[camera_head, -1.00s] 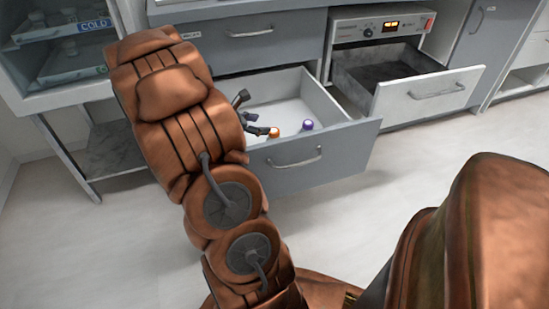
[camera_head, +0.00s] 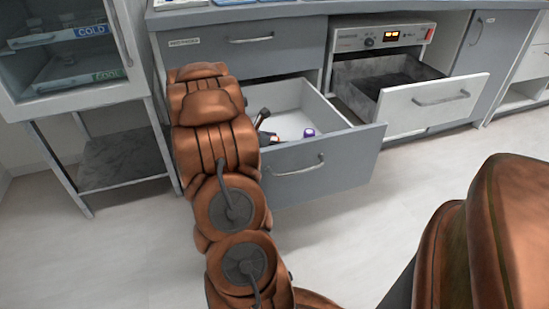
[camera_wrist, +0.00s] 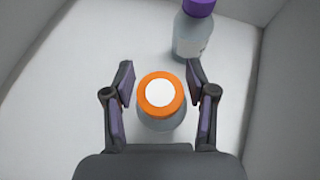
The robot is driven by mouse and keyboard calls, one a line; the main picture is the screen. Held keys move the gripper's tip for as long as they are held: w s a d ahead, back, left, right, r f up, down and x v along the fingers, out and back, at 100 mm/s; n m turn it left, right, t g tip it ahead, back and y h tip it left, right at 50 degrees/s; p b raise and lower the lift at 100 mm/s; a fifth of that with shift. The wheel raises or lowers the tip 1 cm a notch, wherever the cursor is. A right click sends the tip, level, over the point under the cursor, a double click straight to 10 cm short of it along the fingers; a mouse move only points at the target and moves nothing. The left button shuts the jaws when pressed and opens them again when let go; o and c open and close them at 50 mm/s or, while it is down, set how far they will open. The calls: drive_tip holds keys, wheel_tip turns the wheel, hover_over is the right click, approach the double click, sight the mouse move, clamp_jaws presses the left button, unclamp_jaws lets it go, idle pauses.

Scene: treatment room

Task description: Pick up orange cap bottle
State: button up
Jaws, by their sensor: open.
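The orange cap bottle (camera_wrist: 160,100) stands upright in the open drawer, seen from above in the wrist view; its cap is orange with a white top. My gripper (camera_wrist: 160,78) is open, with one finger on each side of the bottle and small gaps between the fingers and the cap. In the head view, my gripper (camera_head: 265,125) is partly seen inside the drawer and my arm covers much of it.
A purple cap bottle (camera_wrist: 192,32) is in the same drawer, close beyond the orange one; it also shows in the head view (camera_head: 309,132). The drawer (camera_head: 345,150) has walls around the gripper. Another open drawer (camera_head: 430,105) is to the right. The floor in front is clear.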

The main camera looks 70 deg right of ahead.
drive_tip(key=shift+s+d+f, duration=0.15)
drive_tip(key=shift+d+f, duration=0.1)
drive_tip(key=shift+d, duration=0.1)
clamp_jaws()
idle(0.3)
idle(0.4)
